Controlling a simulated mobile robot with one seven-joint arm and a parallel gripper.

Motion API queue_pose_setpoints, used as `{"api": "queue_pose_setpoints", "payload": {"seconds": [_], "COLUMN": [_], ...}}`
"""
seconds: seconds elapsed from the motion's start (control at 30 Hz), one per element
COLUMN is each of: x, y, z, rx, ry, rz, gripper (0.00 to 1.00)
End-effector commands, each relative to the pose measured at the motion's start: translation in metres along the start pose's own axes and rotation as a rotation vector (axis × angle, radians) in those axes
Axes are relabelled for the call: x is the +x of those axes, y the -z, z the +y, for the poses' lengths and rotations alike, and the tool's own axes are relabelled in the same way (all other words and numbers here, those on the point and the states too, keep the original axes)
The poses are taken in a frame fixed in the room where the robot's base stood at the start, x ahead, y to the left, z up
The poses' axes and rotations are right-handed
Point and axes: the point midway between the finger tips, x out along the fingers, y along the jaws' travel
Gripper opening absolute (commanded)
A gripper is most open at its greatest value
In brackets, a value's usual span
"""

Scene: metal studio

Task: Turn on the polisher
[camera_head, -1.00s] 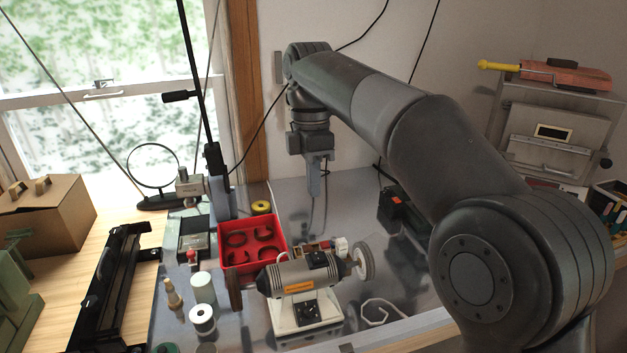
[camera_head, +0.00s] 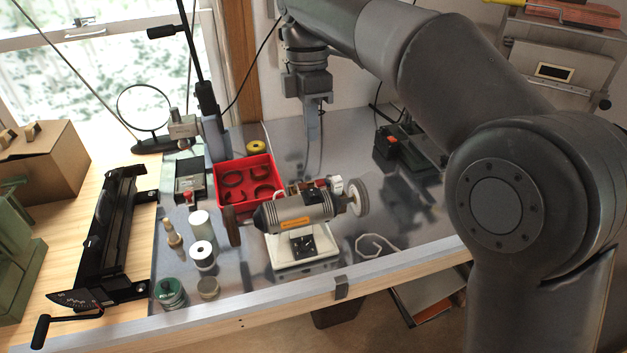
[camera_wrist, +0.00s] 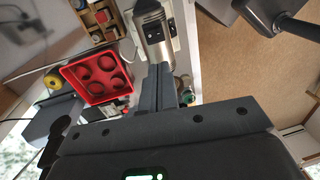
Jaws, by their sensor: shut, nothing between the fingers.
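The polisher (camera_head: 295,212) is a grey motor on a white base, with an orange label and a wheel at each end. It stands on the metal bench top near the front edge. A black switch plate (camera_head: 303,246) faces front on its base. My gripper (camera_head: 313,138) points down behind the polisher, above the bench and apart from it. Its fingers are shut with nothing between them. In the wrist view the polisher (camera_wrist: 155,35) shows beyond the closed fingertips (camera_wrist: 162,68); its switch is not clear there.
A red tray (camera_head: 245,180) with round parts sits behind-left of the polisher. White spools (camera_head: 202,255) and small jars stand to its left. A green-black machine (camera_head: 408,150) stands at back right. A dark lamp pole (camera_head: 195,55) rises behind.

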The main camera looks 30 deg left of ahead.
Motion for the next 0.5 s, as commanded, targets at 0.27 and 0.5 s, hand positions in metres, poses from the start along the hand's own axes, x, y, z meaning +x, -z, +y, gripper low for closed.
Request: {"api": "queue_pose_setpoints", "payload": {"seconds": [0.27,0.5], "x": [0.051,0.099], "y": [0.0,0.0], "z": [-0.001,-0.001], "rx": [0.0,0.0], "ry": [0.003,0.003], "rz": [-0.001,-0.001], "gripper": [0.0,0.0]}}
